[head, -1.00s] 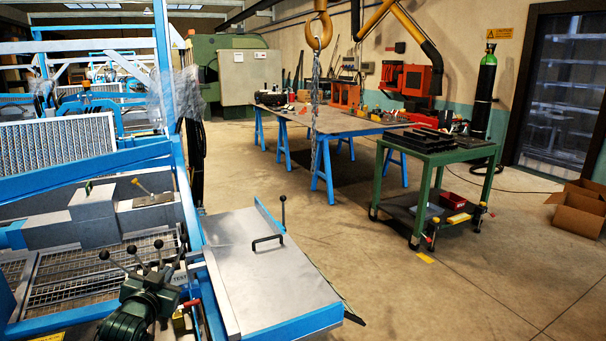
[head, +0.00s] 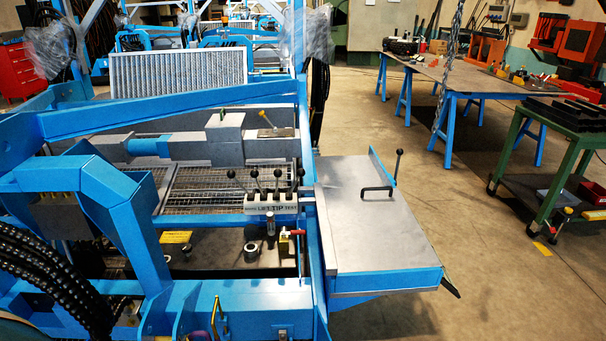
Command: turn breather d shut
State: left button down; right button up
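No part in the head view carries a readable mark "d", so I cannot tell which one is breather d. Small fittings sit in the open bay of the blue machine: a round dark cap (head: 252,253), a short upright metal cylinder (head: 270,228) and a valve with a red handle (head: 291,236). Above them is a lever block (head: 272,203) with several black-knobbed levers and lettering that includes "TIP". Neither of my grippers is in view.
The blue machine frame (head: 220,300) fills the lower left. A flat metal plate (head: 375,235) with a handle and lever juts out right of the bay. Black coiled hoses (head: 45,280) hang at left.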

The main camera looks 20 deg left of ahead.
aim_at(187, 248)
jog(key=u, duration=1.35)
